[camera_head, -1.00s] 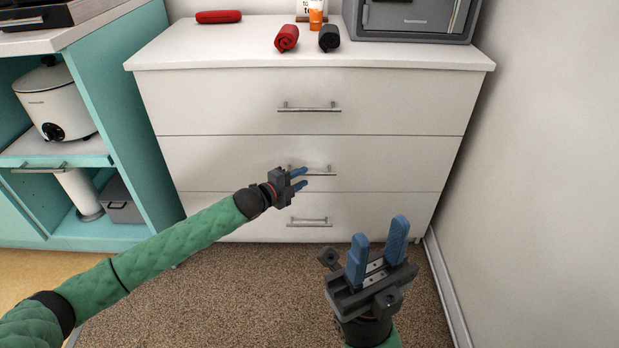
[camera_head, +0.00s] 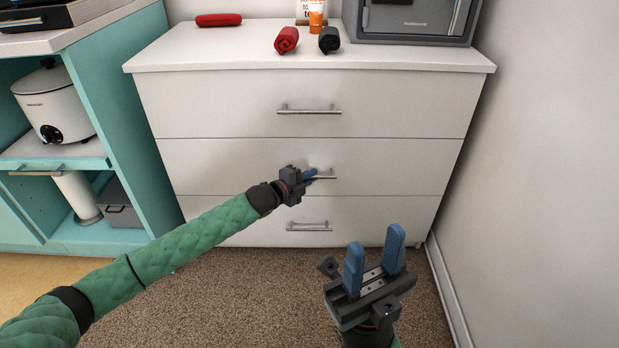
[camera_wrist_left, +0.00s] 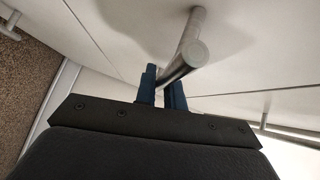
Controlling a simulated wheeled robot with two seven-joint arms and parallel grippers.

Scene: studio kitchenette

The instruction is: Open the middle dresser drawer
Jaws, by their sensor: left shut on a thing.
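The white dresser (camera_head: 215,105) has three drawers stacked one above another. The middle drawer (camera_head: 400,168) looks flush with the drawers around it. Its metal bar handle (camera_head: 326,177) is partly hidden behind my left gripper (camera_head: 310,176). The left gripper's blue fingers are shut on the handle, near its left part. In the left wrist view the handle bar (camera_wrist_left: 182,62) passes between the two fingers (camera_wrist_left: 163,92). My right gripper (camera_head: 375,257) is open and empty, above the carpet in front of the dresser's lower right.
The top drawer handle (camera_head: 309,110) and bottom drawer handle (camera_head: 308,227) are free. A red roll (camera_head: 286,40), a black roll (camera_head: 329,39) and a grey safe (camera_head: 412,22) stand on top. A wall (camera_head: 540,180) bounds the right; a teal cabinet (camera_head: 125,150) stands left. Carpet in front is clear.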

